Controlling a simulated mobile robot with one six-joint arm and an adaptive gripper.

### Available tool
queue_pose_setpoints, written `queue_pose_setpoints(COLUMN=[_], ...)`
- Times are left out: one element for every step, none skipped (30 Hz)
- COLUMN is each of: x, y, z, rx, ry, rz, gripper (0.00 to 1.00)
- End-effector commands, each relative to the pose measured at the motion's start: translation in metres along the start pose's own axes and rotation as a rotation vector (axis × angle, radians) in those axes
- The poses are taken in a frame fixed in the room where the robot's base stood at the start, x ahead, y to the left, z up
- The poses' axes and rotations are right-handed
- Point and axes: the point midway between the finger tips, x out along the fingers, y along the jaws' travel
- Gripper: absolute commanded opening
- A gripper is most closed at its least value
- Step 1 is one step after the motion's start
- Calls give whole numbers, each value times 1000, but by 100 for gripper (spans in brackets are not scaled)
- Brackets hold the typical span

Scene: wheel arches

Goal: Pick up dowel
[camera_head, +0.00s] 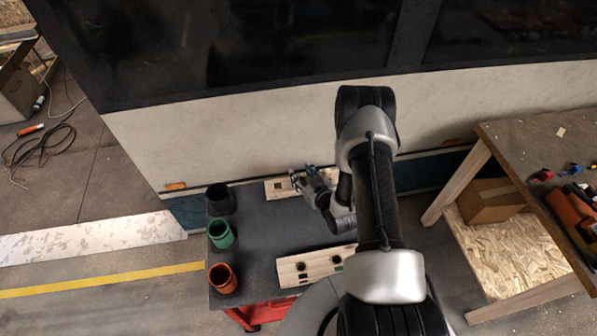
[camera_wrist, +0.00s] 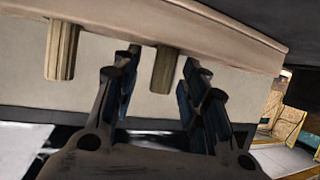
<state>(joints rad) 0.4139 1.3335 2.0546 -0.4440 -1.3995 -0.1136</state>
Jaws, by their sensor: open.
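In the wrist view, two wooden dowels stick out of a pale wooden board (camera_wrist: 215,30), which appears at the top of the picture. One dowel (camera_wrist: 62,52) is left of my gripper (camera_wrist: 160,62). The other dowel (camera_wrist: 165,70) appears in the gap between my open fingers, nearer the right one; I cannot tell whether the fingertips reach around it. In the head view, my gripper (camera_head: 303,180) is at the board (camera_head: 277,189) on the far edge of the dark cart top. The dowels are too small or hidden to make out there.
On the cart (camera_head: 262,240) stand a black cup (camera_head: 221,199), a green cup (camera_head: 221,234) and an orange cup (camera_head: 222,278) along the left edge. A second board (camera_head: 318,266) with dark holes lies at the front. A vehicle's side panel (camera_head: 240,130) rises behind; a workbench (camera_head: 535,140) is right.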

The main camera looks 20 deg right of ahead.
Motion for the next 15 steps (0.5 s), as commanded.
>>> queue_pose_setpoints(x=[-1,-1,-1,-1,0,0,0,0,0,0,0,0,0,0,0], y=[0,0,0,0,0,0,0,0,0,0,0,0,0,0,0], z=[1,1,1,1,1,1,1,1,1,0,0,0,0,0,0], rx=[0,0,0,0,0,0,0,0,0,0,0,0,0,0,0], ry=[-1,-1,0,0,0,0,0,0,0,0,0,0,0,0,0], rz=[0,0,0,0,0,0,0,0,0,0,0,0,0,0,0], gripper=[40,40,40,40,40,40,40,38,35,33,31,28,26,24,22])
